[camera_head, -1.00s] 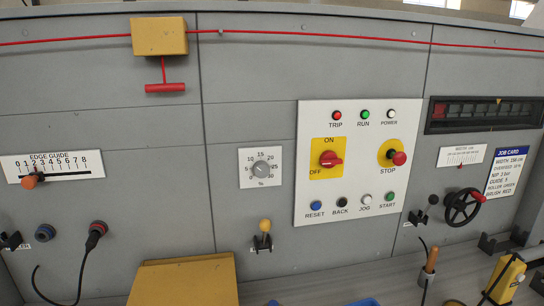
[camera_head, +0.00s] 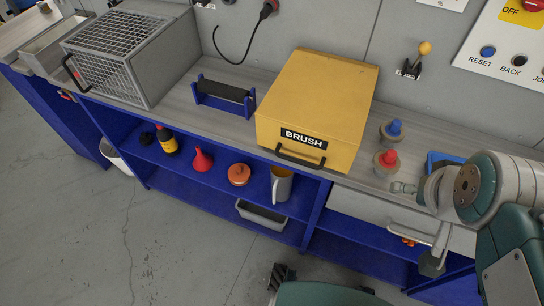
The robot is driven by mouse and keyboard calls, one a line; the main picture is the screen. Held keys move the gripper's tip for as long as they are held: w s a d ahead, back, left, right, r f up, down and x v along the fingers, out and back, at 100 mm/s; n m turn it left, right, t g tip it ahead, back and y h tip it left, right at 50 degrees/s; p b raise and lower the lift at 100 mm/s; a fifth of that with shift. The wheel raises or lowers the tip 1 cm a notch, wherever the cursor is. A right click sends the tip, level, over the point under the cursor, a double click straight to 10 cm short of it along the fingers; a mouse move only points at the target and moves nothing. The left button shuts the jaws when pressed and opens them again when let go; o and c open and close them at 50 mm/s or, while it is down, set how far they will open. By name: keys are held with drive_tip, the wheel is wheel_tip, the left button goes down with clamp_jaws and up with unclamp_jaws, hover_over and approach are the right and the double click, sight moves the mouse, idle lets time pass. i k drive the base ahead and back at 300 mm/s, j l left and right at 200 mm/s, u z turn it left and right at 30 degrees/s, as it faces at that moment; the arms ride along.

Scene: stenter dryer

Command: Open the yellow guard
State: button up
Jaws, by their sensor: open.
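The yellow guard (camera_head: 318,92) is a large yellow box with a sloped top, standing on the grey bench top in the middle of the view. Its front carries a black label reading BRUSH and, below it, a black bar handle (camera_head: 300,156). The guard looks shut, with its front face down at the bench edge. My arm enters at the right. My gripper (camera_head: 403,188) seems to be the pale metal part at its end, open but small and partly hidden. It is right of the guard, apart from the handle.
A wire-mesh guard (camera_head: 115,48) and a blue roller stand (camera_head: 222,97) are left of the yellow guard. Blue-topped (camera_head: 393,129) and red-topped (camera_head: 386,161) pieces stand right. The blue shelf (camera_head: 200,180) below holds a red funnel (camera_head: 202,161) and bottle. Floor is free front left.

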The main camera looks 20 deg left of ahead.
sight(317, 108)
drive_tip(key=k+u, duration=0.15)
drive_tip(key=u, duration=0.65)
drive_tip(key=j+z, duration=0.1)
drive_tip(key=j, duration=0.3)
drive_tip(key=k+j+z, duration=0.15)
drive_tip(key=j, duration=0.25)
drive_tip(key=j+z, duration=0.1)
drive_tip(key=j, duration=0.35)
drive_tip(key=k+j+z, duration=0.1)
drive_tip(key=j, duration=0.25)
drive_tip(key=k, duration=0.05)
